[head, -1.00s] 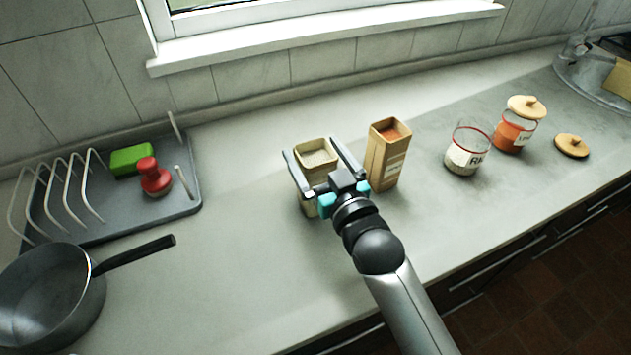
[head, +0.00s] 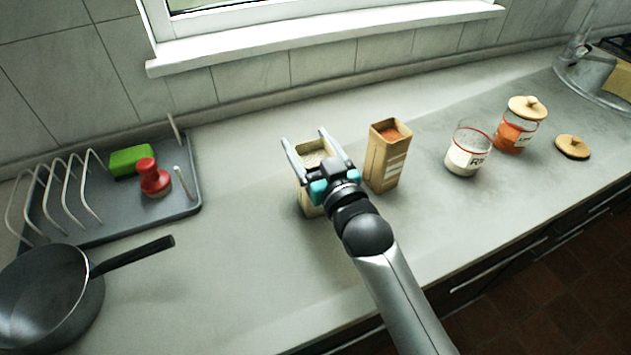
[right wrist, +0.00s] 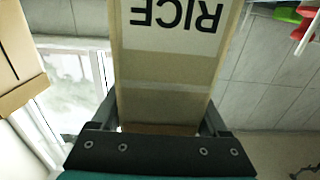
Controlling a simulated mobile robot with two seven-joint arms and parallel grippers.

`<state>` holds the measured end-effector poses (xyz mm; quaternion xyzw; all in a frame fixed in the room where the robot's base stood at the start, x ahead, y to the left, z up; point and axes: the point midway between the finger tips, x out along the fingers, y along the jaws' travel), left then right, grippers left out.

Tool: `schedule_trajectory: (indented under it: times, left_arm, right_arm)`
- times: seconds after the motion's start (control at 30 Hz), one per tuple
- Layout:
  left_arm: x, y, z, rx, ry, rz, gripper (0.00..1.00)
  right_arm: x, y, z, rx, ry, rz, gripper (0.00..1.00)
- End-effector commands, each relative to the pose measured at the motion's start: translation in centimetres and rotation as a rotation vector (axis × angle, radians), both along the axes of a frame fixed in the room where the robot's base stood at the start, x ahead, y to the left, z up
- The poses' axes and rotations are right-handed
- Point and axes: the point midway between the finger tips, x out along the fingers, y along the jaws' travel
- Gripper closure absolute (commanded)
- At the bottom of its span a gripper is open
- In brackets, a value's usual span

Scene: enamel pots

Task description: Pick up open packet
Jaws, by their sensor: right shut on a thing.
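The open packet (head: 314,154) is a tan, open-topped box on the counter, with pale contents showing at its top. In the right wrist view the same packet (right wrist: 165,75) shows a white label reading "RICE", upside down in the picture. My right gripper (head: 304,137) is shut on this packet, with one finger along each side. The gripper's body hides part of the packet in the head view. Whether the packet's base touches the counter I cannot tell. My left gripper is not in view.
A second open packet (head: 386,158) with orange contents stands close on the right. Farther right are a glass jar labelled "RI" (head: 466,155), a lidded orange jar (head: 515,130) and a loose lid (head: 572,147). A dish rack (head: 120,225) and pan (head: 50,290) are left. Counter between is clear.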

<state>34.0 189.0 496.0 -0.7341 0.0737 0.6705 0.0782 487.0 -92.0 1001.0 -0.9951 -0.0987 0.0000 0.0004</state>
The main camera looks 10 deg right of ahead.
Motion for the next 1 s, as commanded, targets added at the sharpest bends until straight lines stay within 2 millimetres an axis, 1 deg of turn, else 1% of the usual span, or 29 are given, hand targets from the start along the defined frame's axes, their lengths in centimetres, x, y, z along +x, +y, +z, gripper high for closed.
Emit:
schedule_trajectory:
  times: [0.03, 0.07, 0.43, 0.87, 1.0]
  left_arm:
    - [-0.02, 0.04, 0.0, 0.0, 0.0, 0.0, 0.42]
    - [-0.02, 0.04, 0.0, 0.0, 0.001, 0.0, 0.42]
    - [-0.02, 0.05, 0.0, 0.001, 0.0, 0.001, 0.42]
    - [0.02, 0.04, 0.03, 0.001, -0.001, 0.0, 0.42]
    - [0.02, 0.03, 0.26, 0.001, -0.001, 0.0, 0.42]
  right_arm:
    - [-0.01, 0.0, -0.01, -0.001, 0.0, 0.0, 0.55]
    - [-0.02, 0.0, -0.01, -0.001, 0.0, 0.0, 0.58]
    - [-0.02, -0.01, -0.02, -0.002, 0.0, 0.0, 1.0]
    - [0.01, -0.02, 0.2, -0.001, -0.004, 0.0, 1.0]
    - [0.02, -0.02, 0.84, -0.001, -0.005, 0.0, 1.0]
